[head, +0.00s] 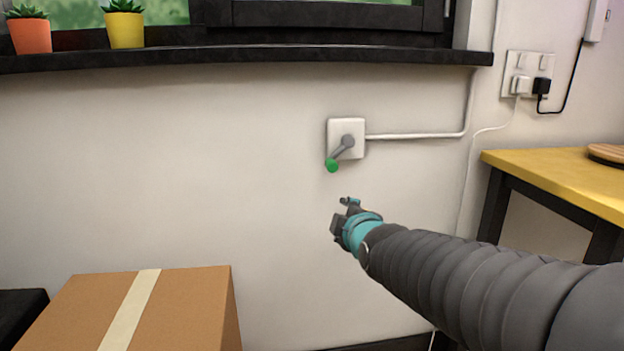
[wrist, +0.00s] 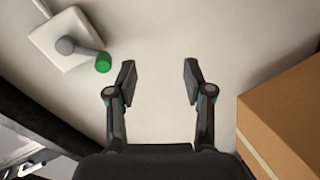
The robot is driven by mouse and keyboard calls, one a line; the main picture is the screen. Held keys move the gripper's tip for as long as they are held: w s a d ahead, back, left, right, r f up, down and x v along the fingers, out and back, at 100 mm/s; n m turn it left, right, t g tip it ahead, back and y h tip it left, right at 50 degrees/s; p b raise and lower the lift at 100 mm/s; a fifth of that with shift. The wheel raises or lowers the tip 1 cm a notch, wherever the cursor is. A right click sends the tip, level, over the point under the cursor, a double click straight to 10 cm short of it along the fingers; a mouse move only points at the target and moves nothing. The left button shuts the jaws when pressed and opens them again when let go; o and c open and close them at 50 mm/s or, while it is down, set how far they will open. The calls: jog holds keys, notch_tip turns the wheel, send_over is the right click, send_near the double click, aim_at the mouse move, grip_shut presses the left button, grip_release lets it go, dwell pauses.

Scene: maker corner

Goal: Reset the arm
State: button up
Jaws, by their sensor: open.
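My gripper (head: 344,212) is in front of the white wall, below a wall switch box (head: 333,128) with a grey lever (head: 343,146) that ends in a green knob (head: 332,166). The lever points down and to the left. In the wrist view my gripper (wrist: 158,82) is open, with nothing between its fingers. There the green knob (wrist: 103,62) shows to the left of the fingers, apart from them, and the white box (wrist: 62,38) is at the upper left.
A taped cardboard box (head: 190,305) stands at the lower left and shows at the right in the wrist view (wrist: 285,115). A yellow-topped table (head: 560,180) stands at the right. A dark window sill (head: 250,56) with two potted plants runs above. The wall between is bare.

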jog(key=s+d+f+m+g+h+p, duration=0.1)
jog(key=s+d+f+m+g+p, duration=0.15)
jog(key=s+f+m+g, duration=0.65)
jog(key=s+d+r+m+p, duration=0.2)
jog(key=s+d+m+p, duration=0.1)
jog(key=s, duration=0.6)
jog(key=s+d+r+m+h+p, duration=0.1)
jog(key=s+d+r+m+p, duration=0.1)
jog(key=s, duration=0.7)
jog(key=shift+s+d+r+m+h+p, duration=0.35)
jog(key=shift+d+m+p, duration=0.35)
jog(key=shift+m, duration=0.3)
jog(key=shift+f, duration=0.1)
jog(key=shift+c, duration=1)
jog(key=shift+a, duration=0.15)
